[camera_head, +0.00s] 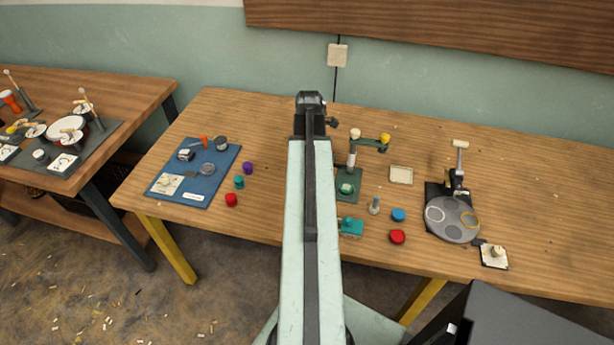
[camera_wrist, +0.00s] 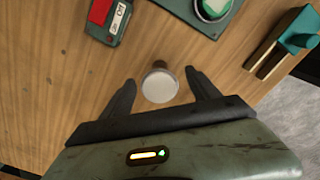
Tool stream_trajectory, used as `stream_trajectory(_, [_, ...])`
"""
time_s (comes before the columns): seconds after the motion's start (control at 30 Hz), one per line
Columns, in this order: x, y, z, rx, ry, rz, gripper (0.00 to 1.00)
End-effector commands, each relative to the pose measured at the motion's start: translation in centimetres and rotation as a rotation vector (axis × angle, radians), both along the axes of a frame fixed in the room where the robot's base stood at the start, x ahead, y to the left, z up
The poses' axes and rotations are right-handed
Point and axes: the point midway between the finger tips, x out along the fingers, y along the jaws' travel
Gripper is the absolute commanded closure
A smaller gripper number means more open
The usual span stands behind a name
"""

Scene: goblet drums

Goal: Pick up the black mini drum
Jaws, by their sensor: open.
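My gripper (camera_wrist: 160,82) is open, with one black finger to the left of the drum and one to the right. The drum sits between the fingers, with a gap to each. In the head view I cannot make out this drum; my arm covers the middle of the table.
A green stand (camera_head: 347,187) and a teal block (camera_head: 350,227) are right of my arm. A red-and-dark-green device (camera_wrist: 108,18) lies beyond the left finger. A blue mat (camera_head: 180,195) with small parts lies left; a round-plate device (camera_head: 452,218) stands right.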

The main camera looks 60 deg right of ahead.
Motion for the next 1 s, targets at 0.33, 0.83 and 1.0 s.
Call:
stream_trajectory(0.33, [-0.1, 0.1, -3.5, 0.000, 0.000, 0.000, 0.30])
stream_trajectory(0.83, [-0.1, 0.1, -3.5, 0.000, 0.000, 0.001, 0.95])
stream_trajectory(1.0, [0.0, 0.2, -3.0, 0.000, 0.000, 0.003, 0.95])
